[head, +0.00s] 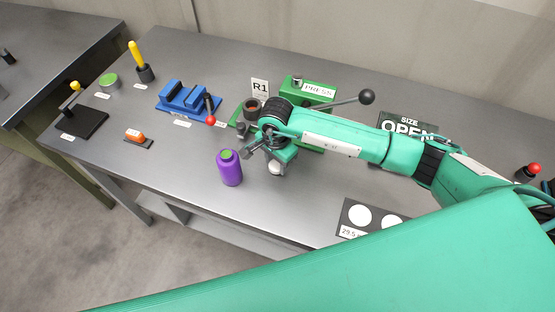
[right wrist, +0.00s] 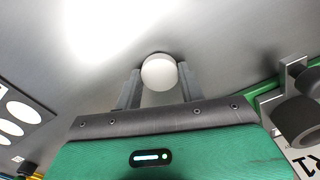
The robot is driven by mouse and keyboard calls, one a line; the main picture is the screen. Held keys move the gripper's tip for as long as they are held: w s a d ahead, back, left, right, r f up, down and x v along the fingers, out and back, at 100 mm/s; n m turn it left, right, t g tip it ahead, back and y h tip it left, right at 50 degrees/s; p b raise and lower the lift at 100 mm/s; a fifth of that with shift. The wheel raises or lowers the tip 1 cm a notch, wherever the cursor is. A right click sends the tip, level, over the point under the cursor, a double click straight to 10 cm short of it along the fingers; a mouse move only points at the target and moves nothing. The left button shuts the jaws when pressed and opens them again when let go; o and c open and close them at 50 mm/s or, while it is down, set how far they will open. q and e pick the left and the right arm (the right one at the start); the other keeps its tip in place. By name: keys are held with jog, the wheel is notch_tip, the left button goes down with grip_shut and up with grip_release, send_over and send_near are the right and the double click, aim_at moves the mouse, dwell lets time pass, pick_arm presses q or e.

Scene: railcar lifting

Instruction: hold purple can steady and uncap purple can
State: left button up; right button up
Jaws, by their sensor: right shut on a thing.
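The purple can (head: 230,170) stands upright near the front edge of the table, with a green top (head: 227,156) showing. My right gripper (head: 275,165) is just to the right of the can and apart from it. It is shut on a white round piece (head: 275,169). In the right wrist view the white piece (right wrist: 158,72) sits between the two grey fingers (right wrist: 158,88). I cannot tell whether the white piece is a cap. The can is not seen in the right wrist view. My left gripper is not in view.
Behind my right gripper are a green press (head: 313,90) with a long black-knobbed lever and a white R1 sign (head: 260,88). A blue vise (head: 188,98) stands to the left, with an orange item (head: 135,134) nearer. A dark plate with white discs (head: 360,216) lies at the right front.

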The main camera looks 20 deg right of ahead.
jog(key=shift+w+d+f, duration=0.1)
jog(key=shift+w+f, duration=0.15)
jog(key=shift+f, duration=0.05)
jog(key=shift+s, duration=0.25)
jog(key=o, duration=1.1)
jog(key=shift+f, duration=0.1)
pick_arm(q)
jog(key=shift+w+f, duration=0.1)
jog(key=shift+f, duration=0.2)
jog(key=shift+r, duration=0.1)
